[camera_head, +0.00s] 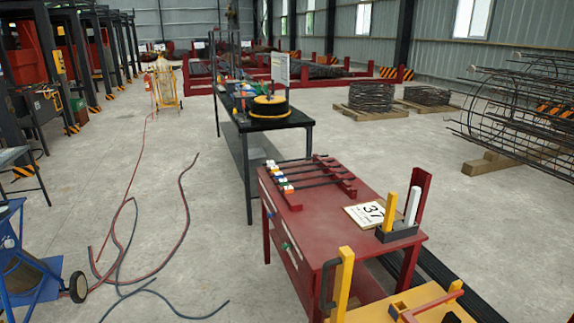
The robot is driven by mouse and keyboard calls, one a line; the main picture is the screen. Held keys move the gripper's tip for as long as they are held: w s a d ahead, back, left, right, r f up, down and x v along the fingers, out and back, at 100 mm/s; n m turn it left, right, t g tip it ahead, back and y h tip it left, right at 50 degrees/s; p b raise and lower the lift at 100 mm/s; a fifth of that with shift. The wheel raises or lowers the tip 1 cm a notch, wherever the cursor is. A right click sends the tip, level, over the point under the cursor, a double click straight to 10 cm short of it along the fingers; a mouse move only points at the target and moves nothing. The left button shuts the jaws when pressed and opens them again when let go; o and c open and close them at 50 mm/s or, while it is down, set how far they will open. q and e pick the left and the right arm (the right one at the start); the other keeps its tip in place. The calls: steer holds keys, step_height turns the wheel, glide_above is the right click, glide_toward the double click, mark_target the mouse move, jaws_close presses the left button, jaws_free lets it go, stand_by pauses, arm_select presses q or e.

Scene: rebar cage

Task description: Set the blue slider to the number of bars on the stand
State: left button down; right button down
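A red stand (345,181) on the red table (318,213) holds several dark bars (312,172) lying side by side. I cannot pick out a blue slider. Small light-coloured parts (287,246) sit on the table's left side, too small to make out. Neither of my grippers is in view.
A white card (368,214) reading "37" lies by a dark holder (397,233) with yellow and white upright pieces. A yellow post (343,284) and yellow surface (415,303) stand in front. A dark table (262,117) is behind. Hoses (126,240) lie on the left floor.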

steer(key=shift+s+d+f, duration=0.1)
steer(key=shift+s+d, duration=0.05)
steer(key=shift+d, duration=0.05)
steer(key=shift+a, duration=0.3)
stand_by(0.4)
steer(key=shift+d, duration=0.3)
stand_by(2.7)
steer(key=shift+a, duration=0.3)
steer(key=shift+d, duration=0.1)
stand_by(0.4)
